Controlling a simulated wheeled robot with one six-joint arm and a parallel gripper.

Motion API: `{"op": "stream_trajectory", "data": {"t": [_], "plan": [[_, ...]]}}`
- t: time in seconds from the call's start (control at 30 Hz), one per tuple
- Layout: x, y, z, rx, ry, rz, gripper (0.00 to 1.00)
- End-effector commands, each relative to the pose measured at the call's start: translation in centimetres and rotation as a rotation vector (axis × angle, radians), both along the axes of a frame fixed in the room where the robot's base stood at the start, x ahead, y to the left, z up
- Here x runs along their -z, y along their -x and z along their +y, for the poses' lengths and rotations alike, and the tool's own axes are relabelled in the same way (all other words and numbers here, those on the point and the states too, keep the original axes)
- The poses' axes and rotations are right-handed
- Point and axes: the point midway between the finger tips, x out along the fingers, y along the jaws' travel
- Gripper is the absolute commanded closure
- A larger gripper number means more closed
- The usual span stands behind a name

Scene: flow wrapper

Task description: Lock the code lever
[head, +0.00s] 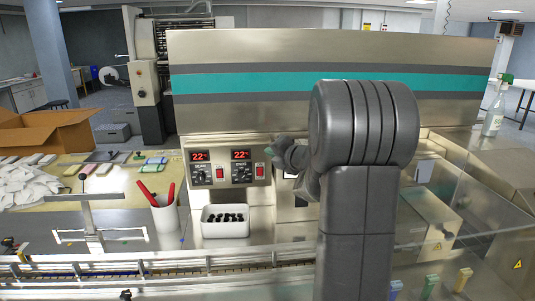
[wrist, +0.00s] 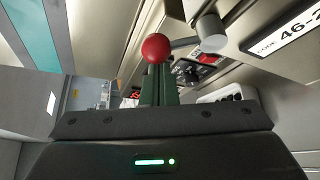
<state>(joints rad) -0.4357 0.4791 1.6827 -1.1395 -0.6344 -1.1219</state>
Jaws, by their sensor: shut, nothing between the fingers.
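The code lever shows in the wrist view as a red ball knob (wrist: 156,48) on a short grey rod, which runs to a thick grey hub (wrist: 208,32). A white plate (wrist: 292,32) beside the hub reads "CODE 46-2", cut off by the picture edge. My gripper (wrist: 159,72) is shut and empty, its dark green fingers pointing at the knob. The knob overlaps the fingertips in the picture; I cannot tell whether they touch. I cannot tell whether the lever is locked.
The wrapper's steel housing (head: 300,58) with a teal stripe stands behind my arm. Two red displays (head: 241,154) sit on its front. A white bin (head: 225,232) of black parts and a cup (head: 166,222) with red-handled tools stand left. Clear guards lie at right.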

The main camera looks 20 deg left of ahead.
Motion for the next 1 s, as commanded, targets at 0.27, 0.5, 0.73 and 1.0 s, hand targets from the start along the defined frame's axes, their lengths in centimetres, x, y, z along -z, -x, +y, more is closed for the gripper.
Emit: {"op": "stream_trajectory", "data": {"t": [0.27,0.5,0.73,1.0], "plan": [[-0.01,-0.06,-0.08,0.0,0.0,0.0,1.0],[-0.03,-0.11,-0.15,0.001,-0.015,0.009,1.0],[-0.26,-0.16,-0.24,-0.001,-0.053,0.031,1.0],[-0.43,-0.24,-0.37,0.0,-0.09,0.054,1.0]]}}
